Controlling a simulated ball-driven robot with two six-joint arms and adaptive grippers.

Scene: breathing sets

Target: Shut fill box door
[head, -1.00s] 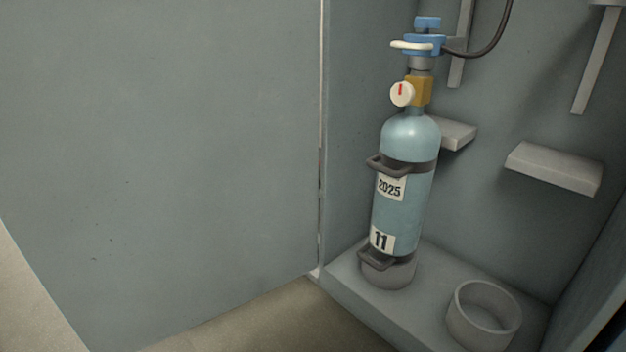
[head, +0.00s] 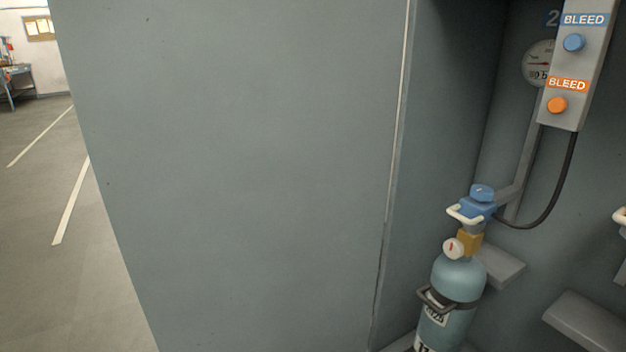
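The fill box door (head: 240,180) is a large flat grey-blue panel in the left and middle of the head view. It stands swung open, with its hinge edge running down beside the box's left inner wall (head: 440,130). Inside the open box a light blue cylinder (head: 458,275) stands upright, with a blue clamp fitting (head: 478,208) and a brass valve on top. The door's free edge is at the left, against the room. The cylinder's foot is cut off by the frame. Neither of my grippers is in view.
A control panel (head: 575,65) with blue and orange BLEED knobs hangs inside the box, beside a round gauge (head: 540,63). A black hose (head: 560,190) runs down to the clamp. Grey brackets (head: 585,325) stick out at the right. Open floor (head: 45,270) with white lines lies left of the door.

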